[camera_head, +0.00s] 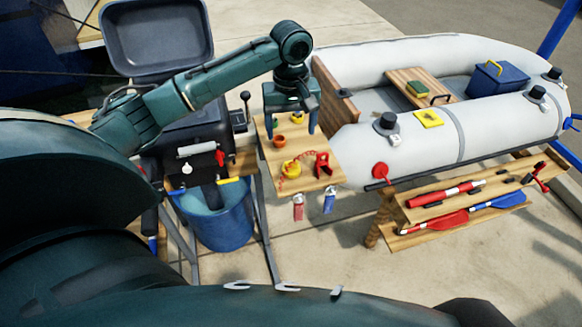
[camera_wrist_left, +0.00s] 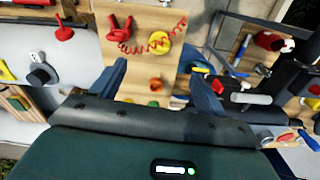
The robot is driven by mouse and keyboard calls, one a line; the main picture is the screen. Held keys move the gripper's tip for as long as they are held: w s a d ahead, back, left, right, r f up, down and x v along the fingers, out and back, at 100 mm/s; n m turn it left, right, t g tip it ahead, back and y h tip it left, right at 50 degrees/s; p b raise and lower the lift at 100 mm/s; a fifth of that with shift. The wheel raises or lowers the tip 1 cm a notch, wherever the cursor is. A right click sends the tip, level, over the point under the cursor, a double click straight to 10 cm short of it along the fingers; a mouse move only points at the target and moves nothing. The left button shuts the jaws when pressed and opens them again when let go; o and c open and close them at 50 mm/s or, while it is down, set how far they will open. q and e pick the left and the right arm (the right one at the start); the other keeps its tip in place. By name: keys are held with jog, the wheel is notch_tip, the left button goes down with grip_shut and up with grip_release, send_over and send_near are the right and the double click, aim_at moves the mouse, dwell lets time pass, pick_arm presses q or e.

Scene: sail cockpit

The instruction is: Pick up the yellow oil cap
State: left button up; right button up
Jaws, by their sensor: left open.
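Two yellow things stand on the small wooden side table (camera_head: 328,180). A small yellow piece (camera_head: 297,118) sits at its far end, and a larger round yellow piece (camera_head: 291,169) sits nearer, beside a red coiled cord; I cannot tell for sure which is the oil cap. The larger one also shows in the left wrist view (camera_wrist_left: 157,52), ahead of the fingers. My left gripper (camera_head: 291,124) is open and empty, pointing down over the far end of the table, its fingers either side of the small yellow piece in the picture. My right gripper is not in view.
An orange cup (camera_head: 279,141) and a red clip (camera_head: 322,166) share the table. A grey inflatable boat (camera_head: 350,150) lies to the right. A blue bucket (camera_head: 222,222) and a dark outboard motor (camera_head: 195,145) stand to the left. Shelves with flares and paddles (camera_head: 480,215) are at the right.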

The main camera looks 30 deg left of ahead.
aim_at(291, 162)
pick_arm(q)
notch_tip(291, 162, down, 13)
jog(key=shift+r, duration=0.15)
dwell(0.4)
jog(key=c, duration=1)
